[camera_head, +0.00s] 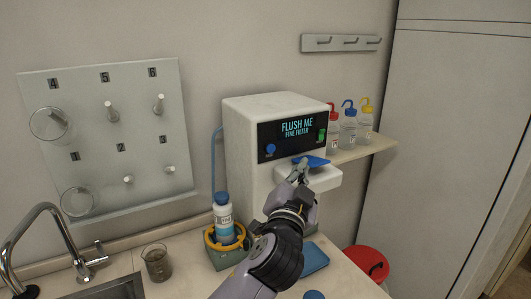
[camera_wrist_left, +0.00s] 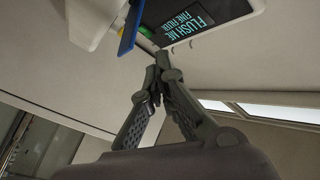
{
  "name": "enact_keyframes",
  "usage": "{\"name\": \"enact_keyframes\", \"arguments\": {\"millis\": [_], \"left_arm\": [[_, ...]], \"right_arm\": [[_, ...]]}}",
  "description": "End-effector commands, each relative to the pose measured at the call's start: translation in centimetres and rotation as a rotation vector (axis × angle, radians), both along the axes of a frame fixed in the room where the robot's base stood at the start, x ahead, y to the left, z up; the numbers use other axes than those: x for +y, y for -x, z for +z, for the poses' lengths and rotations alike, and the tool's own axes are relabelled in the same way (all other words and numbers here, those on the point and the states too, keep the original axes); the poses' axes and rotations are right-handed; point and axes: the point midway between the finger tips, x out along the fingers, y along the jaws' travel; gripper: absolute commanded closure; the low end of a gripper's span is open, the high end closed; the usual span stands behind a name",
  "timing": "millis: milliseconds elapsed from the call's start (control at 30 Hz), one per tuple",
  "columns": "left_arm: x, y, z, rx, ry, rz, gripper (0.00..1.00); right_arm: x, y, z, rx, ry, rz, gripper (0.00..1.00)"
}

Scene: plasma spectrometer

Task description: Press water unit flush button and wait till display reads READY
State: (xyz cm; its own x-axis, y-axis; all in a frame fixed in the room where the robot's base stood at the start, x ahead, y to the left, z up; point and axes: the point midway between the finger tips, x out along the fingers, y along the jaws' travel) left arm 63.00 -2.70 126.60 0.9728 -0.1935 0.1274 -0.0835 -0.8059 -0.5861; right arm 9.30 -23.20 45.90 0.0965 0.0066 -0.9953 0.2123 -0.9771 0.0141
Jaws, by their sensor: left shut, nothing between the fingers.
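The white water unit (camera_head: 245,150) stands on the counter against the wall. Its dark front panel has a display (camera_head: 297,129) that reads FLUSH ME FINE FILTER, also seen in the left wrist view (camera_wrist_left: 188,22). A round blue button (camera_head: 270,148) is at the panel's left, and a small green part (camera_head: 322,135) at its right. Which is the flush button I cannot read. A flat blue piece (camera_head: 316,161) juts out below the panel. My left gripper (camera_head: 302,166) is shut and empty, close in front of it; whether they touch I cannot tell. My right gripper is out of view.
A bottle (camera_head: 223,220) stands in a holder left of the unit, near a beaker (camera_head: 157,263), tap (camera_head: 30,235) and sink. Wash bottles (camera_head: 348,130) stand on the right shelf (camera_head: 375,149). A red bin (camera_head: 368,262) is below right. A peg board (camera_head: 110,140) hangs left.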

Motion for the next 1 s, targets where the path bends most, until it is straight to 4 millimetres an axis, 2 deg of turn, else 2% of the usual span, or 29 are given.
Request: {"name": "enact_keyframes", "arguments": {"millis": [100,467,1000], "left_arm": [[-0.4,0.0,0.6,-0.02,-0.008,-0.004,1.0],[-0.1,-0.3,0.5,-0.017,-0.008,-0.002,1.0],[3.6,-5.9,0.5,-0.015,-0.008,-0.001,1.0]], "right_arm": [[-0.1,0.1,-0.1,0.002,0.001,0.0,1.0],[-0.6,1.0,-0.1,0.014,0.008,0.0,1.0],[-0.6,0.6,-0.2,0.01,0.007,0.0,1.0]]}}
